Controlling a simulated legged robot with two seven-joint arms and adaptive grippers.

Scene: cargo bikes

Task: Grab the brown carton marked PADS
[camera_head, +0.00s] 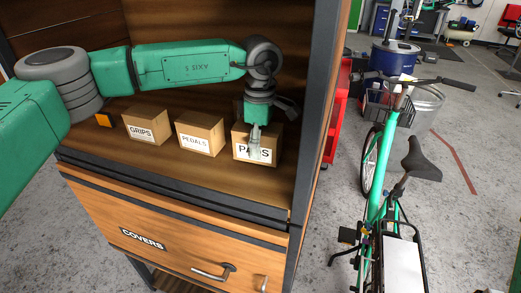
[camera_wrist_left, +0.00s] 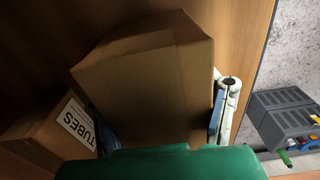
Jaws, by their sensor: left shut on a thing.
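The brown carton marked PADS (camera_head: 242,157) stands on the wooden shelf, at the right end of the row in the head view. My left gripper (camera_head: 257,143) reaches down onto it, with a finger over part of the label. In the left wrist view a plain face of the held carton (camera_wrist_left: 150,85) fills the space between the fingers, and my left gripper (camera_wrist_left: 163,122) is shut on it from both sides. No clear gap under the carton shows. My right gripper is not in view.
Cartons marked PEDALS (camera_head: 200,137) and GRIPS (camera_head: 147,125) stand to the left. A carton marked TUBES (camera_wrist_left: 60,130) is close beside the left finger in the wrist view. A dark cabinet post (camera_head: 314,120) rises close on the right. A green bike (camera_head: 378,190) stands beyond.

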